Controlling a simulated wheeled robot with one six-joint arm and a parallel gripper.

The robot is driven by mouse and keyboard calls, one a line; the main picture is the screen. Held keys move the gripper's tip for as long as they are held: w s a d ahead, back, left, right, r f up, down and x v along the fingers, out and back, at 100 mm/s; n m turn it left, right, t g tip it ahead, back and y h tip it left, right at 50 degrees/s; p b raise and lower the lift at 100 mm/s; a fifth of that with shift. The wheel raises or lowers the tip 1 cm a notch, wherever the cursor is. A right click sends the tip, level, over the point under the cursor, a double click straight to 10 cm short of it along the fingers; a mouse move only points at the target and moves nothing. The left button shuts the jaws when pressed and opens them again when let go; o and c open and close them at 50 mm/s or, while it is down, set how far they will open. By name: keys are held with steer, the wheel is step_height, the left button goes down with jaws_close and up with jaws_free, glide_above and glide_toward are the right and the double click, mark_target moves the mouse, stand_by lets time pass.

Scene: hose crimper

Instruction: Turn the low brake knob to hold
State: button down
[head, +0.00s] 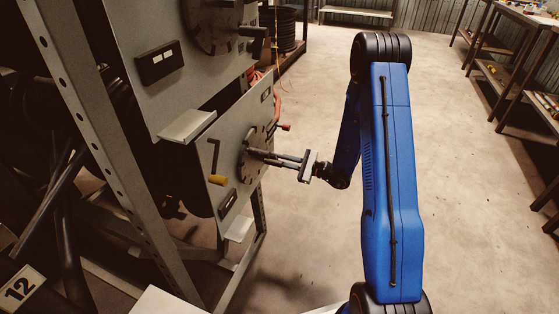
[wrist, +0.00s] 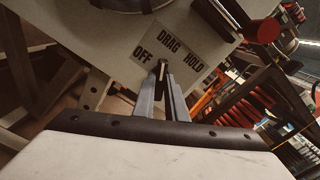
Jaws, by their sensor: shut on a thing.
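The lower grey panel (head: 215,150) stands at the left, with a dark round dial (head: 246,148) on its face. My gripper (head: 262,155) reaches leftward to this dial with its fingers close together. In the wrist view, my fingertips (wrist: 162,68) are closed on a small dark knob in front of the panel, mostly hidden between them. A label plate (wrist: 174,50) behind reads OFF, DRAG and HOLD. The fingertips lie just below DRAG and to the right of OFF. I cannot tell which word the knob points to.
A yellow-tipped lever (head: 217,180) and a red-tipped lever (head: 284,127) stick out near the dial. A small ledge (head: 187,126) juts out above. The upper panel has a black handle (head: 253,32). Open floor (head: 465,210) lies to the right of my arm.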

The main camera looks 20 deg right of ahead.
steer(key=m, duration=1.1)
steer(key=shift+m, duration=0.4)
stand_by(0.4)
steer(key=c, duration=1.8)
jaws_free()
steer(key=v, duration=1.7)
